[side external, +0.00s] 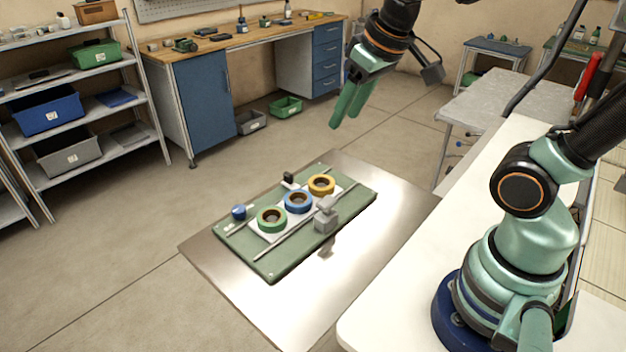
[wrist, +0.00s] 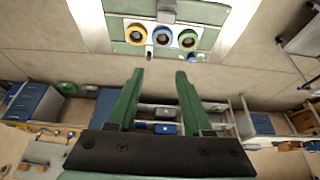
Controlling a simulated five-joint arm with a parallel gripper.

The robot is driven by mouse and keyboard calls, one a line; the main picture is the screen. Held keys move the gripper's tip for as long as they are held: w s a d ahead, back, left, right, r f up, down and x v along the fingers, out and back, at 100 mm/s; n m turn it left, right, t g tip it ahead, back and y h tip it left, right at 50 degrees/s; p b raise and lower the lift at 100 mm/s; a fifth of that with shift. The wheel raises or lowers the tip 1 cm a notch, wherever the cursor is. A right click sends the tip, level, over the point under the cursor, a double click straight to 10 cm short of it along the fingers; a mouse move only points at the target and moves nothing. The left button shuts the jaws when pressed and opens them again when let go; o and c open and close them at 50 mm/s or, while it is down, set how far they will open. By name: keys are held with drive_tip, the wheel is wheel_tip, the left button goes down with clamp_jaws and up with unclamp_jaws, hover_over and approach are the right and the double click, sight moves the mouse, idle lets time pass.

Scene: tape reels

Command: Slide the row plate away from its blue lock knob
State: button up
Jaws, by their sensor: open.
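The white row plate (side external: 293,219) lies on a green board (side external: 272,270) and carries a green reel (side external: 271,220), a blue reel (side external: 298,202) and a yellow reel (side external: 321,185). The blue lock knob (side external: 239,212) stands at the plate's left end, near the green reel; whether it touches the plate is unclear. In the wrist view the blue knob (wrist: 194,57) sits just below the green reel (wrist: 188,39). My gripper (side external: 347,106) is open and empty, high above and behind the board. Its fingers (wrist: 160,78) show apart in the wrist view, pointing toward the board's far side.
A grey block (side external: 326,218) stands on the board's near side by a thin rail. A small black knob (side external: 288,177) stands on the far side. A metal sheet (side external: 300,300) surrounds the board. A white table (side external: 400,315) is at right. The air above the board is clear.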

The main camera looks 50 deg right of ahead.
drive_tip(key=w+d+f+g, duration=0.1)
drive_tip(key=w+g, duration=0.1)
drive_tip(key=w, duration=0.8)
drive_tip(key=g, duration=0.3)
hover_over(289, 173)
wheel_tip(289, 173, down, 11)
wheel_tip(289, 173, down, 11)
drive_tip(key=shift+a+f, duration=0.1)
clamp_jaws()
idle(0.7)
